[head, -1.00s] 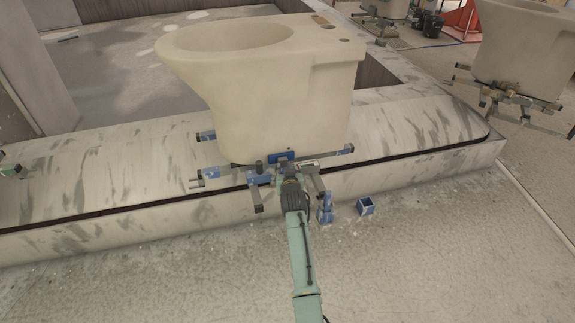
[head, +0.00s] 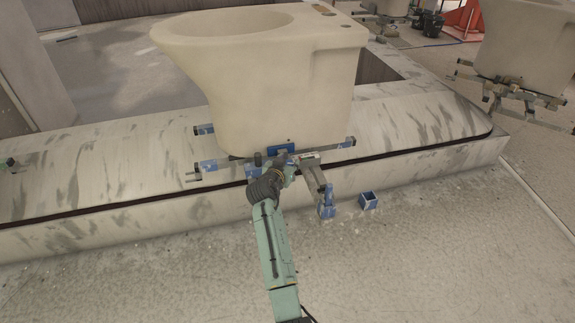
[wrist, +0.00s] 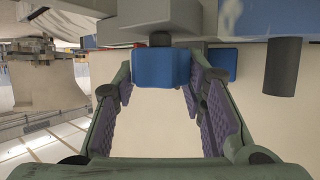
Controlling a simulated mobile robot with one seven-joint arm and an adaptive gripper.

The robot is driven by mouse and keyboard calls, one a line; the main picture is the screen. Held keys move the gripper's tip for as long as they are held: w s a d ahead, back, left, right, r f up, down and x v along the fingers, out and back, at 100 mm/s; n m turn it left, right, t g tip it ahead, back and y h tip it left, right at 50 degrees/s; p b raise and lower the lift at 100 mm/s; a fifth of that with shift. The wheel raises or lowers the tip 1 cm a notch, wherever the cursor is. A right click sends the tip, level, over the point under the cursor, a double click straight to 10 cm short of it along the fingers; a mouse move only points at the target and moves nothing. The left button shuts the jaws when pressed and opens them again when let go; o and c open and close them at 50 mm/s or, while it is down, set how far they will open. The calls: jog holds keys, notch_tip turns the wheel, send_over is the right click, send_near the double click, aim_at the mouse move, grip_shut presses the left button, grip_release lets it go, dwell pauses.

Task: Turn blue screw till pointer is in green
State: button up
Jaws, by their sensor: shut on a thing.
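The blue screw (wrist: 161,68) is a blue block on a short dark shaft in the wrist view. My gripper (wrist: 160,75) has its purple-padded fingers on both sides of it and is shut on it. In the head view my gripper (head: 287,163) is at the metal carrier frame below the pale toilet-shaped casting (head: 270,85). My own arm partly covers the screw there. I cannot make out the pointer or any green zone in either view.
In the wrist view, a dark cylinder (wrist: 284,65) sticks out right of the screw. Another casting (head: 524,55) stands at right. The floor in front is open.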

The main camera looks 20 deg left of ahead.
jog(key=o, duration=1.2)
jog(key=shift+s, duration=0.1)
jog(key=v, duration=1.1)
jog(key=shift+s+r, duration=0.2)
jog(key=shift+s, duration=0.15)
